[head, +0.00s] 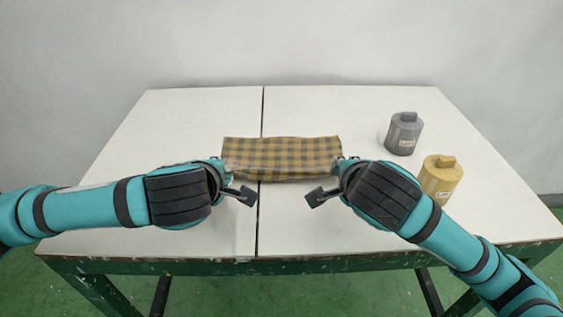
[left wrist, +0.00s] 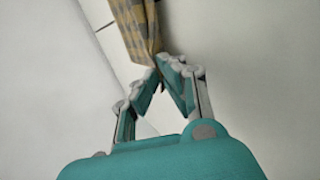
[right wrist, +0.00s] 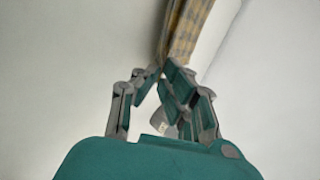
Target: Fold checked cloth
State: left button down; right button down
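The checked cloth (head: 282,155) is yellow-brown with dark squares. It spans the middle of the table between my two grippers as a wide, short strip. My left gripper (head: 227,172) is at its left end; in the left wrist view the fingertips (left wrist: 160,67) meet on a corner of the cloth (left wrist: 138,28). My right gripper (head: 340,170) is at its right end; in the right wrist view the fingertips (right wrist: 162,70) close on the other corner of the cloth (right wrist: 185,30). My wrists partly hide both ends in the head view. I cannot tell how many layers the cloth has.
The white table (head: 185,125) has a dark seam passing under the cloth. A grey canister (head: 402,135) and a yellow canister (head: 439,180) stand at the right, the yellow one near my right forearm. The left side and back of the table are clear.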

pick_arm(q)
jog(key=shift+s+f, duration=0.2)
jog(key=shift+f, duration=0.05)
pick_arm(e)
jog(key=shift+s+f, duration=0.2)
pick_arm(q)
jog(key=c, duration=1.2)
grip_release()
pick_arm(e)
jog(key=c, duration=1.2)
grip_release()
pick_arm(q)
jog(key=shift+r, duration=0.4)
pick_arm(e)
jog(key=shift+r, duration=0.35)
pick_arm(q)
jog(key=s+r, duration=0.6)
jog(key=r, duration=0.2)
jog(key=shift+r, duration=0.15)
pick_arm(e)
jog(key=s+r, duration=0.6)
jog(key=r, duration=0.2)
jog(key=shift+r, duration=0.15)
